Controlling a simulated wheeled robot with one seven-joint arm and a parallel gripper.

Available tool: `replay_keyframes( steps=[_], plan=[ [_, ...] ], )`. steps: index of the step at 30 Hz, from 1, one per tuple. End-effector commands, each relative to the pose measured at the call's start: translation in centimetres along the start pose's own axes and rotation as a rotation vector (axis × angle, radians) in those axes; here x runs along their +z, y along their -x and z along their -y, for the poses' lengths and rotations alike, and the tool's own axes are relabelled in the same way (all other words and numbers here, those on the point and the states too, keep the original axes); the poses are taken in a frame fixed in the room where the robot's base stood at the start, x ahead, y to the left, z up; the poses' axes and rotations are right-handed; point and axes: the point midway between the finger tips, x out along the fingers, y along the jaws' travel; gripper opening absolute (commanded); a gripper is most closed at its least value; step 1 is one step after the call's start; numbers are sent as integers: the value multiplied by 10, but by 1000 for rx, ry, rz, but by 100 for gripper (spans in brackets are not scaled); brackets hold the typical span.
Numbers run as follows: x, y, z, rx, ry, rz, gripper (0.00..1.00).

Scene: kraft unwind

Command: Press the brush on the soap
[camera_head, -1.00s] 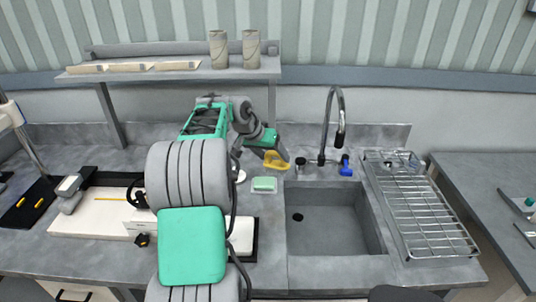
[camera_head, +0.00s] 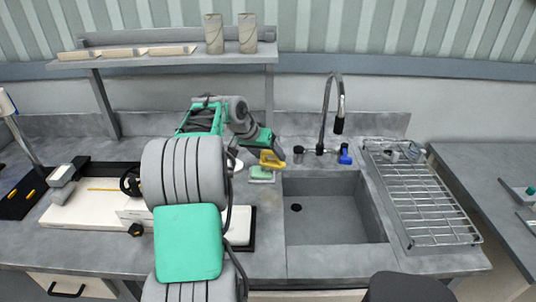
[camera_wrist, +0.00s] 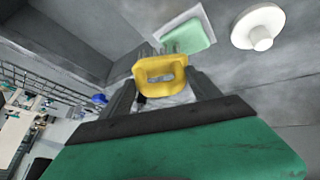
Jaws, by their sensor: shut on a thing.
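The yellow brush (camera_head: 272,159) is held in my gripper (camera_head: 266,153), which is shut on it. In the wrist view the brush (camera_wrist: 160,74) sits between the two fingers of my gripper (camera_wrist: 163,90), with its grey bristles pointing away from the palm. The pale green soap (camera_head: 261,173) lies in a light tray (camera_head: 252,181) left of the sink. The wrist view shows the soap (camera_wrist: 189,37) just beyond the bristles. The brush is close to the soap's back right side; I cannot tell whether they touch.
The grey sink (camera_head: 330,215) with a tall faucet (camera_head: 335,110) and a wire drying rack (camera_head: 425,200) lie to the right. A blue object (camera_head: 345,155) stands behind the sink. A white round knob-like object (camera_wrist: 258,27) is beside the soap. A shelf (camera_head: 165,60) spans the back left.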

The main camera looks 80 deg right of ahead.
Motion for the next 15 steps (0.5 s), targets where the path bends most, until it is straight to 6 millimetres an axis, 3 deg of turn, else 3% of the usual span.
replay_keyframes(
  steps=[15],
  plan=[
    [2, -4, 1, 0, 0, -1, 34]
  ],
)
